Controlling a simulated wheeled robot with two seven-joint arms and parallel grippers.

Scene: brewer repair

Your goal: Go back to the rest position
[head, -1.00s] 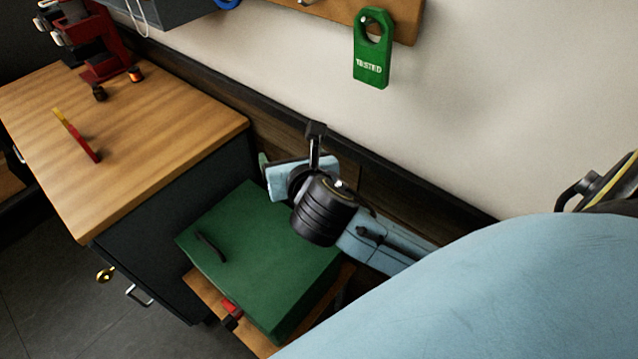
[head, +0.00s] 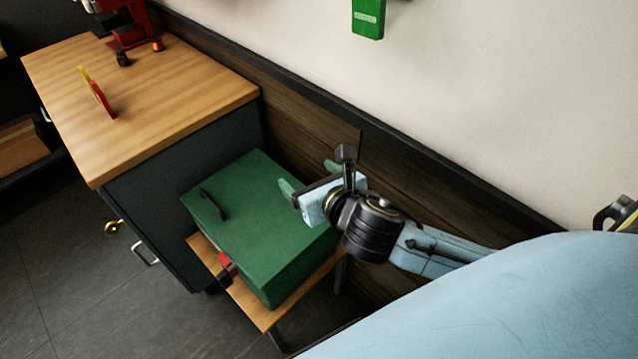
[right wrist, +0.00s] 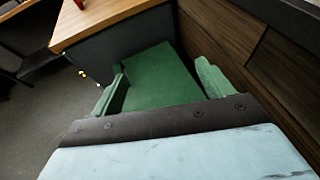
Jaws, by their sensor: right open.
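My right gripper (head: 286,192) shows in the head view above the right part of a green box. Its green fingers stand apart with nothing between them, and the right wrist view (right wrist: 158,88) also shows them spread on either side of the box top. The right arm comes in from the right of the head view, and its large pale blue link covers the lower right corner. My left gripper is not in view.
The green box (head: 255,225), with a dark handle and a red latch, sits on a low wooden stand (head: 265,315). A wooden-topped counter (head: 170,95) holds a red and yellow item (head: 98,93) and a red machine (head: 130,35). A green tag (head: 368,18) hangs on the wall.

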